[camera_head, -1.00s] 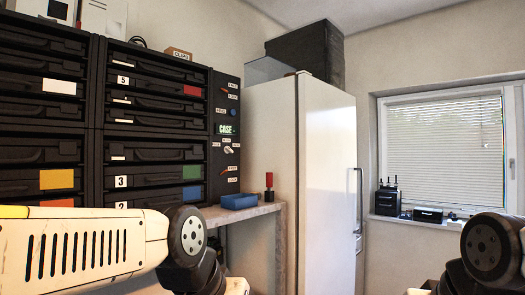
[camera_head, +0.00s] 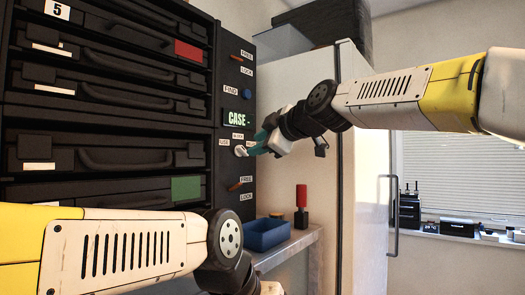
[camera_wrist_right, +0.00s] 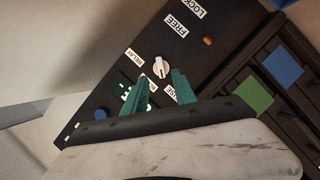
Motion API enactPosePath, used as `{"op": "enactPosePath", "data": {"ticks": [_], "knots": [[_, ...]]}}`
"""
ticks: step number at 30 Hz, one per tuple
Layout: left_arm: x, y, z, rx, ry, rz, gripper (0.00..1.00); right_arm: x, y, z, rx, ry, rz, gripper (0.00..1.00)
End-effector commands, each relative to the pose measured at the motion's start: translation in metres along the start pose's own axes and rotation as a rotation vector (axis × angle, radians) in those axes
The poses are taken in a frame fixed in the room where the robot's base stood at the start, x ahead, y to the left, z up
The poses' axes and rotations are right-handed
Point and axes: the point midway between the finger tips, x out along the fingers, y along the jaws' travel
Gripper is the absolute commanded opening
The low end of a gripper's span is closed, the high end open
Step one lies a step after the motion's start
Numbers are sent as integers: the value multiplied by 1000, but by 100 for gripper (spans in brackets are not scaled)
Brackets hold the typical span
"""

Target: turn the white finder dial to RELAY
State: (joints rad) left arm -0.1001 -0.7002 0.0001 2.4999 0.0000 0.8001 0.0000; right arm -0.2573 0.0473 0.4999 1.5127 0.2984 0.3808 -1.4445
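The white finder dial (camera_head: 240,151) is on the dark panel right of the drawers, below the green CASE display (camera_head: 237,118). It also shows in the right wrist view (camera_wrist_right: 160,65), with a RELAY label (camera_wrist_right: 133,57) to its left and other small labels below it. My right gripper (camera_head: 256,147) reaches the dial from the right. In the wrist view its two teal fingers (camera_wrist_right: 162,80) are apart, with the dial between or just beyond their tips; I cannot tell whether they touch it. My left arm crosses the lower left, its gripper out of view.
Orange levers with FREE and LOCK labels sit above (camera_head: 236,57) and below (camera_head: 240,183) the dial. A blue FIND button (camera_head: 246,93) is also above. A blue bin (camera_head: 266,234) and a red-handled tool (camera_head: 301,206) stand on the shelf. The white fridge (camera_head: 362,200) stands to the right.

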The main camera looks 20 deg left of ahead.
Motion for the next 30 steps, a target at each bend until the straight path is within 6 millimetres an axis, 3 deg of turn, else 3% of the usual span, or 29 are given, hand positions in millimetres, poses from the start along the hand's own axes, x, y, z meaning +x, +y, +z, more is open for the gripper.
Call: {"op": "enactPosePath", "data": {"ticks": [9, 21, 22, 27, 30], "knots": [[0, 0, 0, 0, 0, 0, 36, 49, -1, 0, 2, 1, -2, 33], [0, 0, 0, 0, 0, 0, 36, 59, 0, 1, 2, -2, 0, 33], [0, 0, 0, 0, 0, 0, 36, 59, 0, 1, 2, -2, 0, 31], [0, 0, 0, 0, 0, 0, 36, 59, 0, 1, 3, -2, 0, 0], [0, 0, 0, 0, 0, 0, 36, 59, 0, 1, 3, -2, 0, 0]]}}
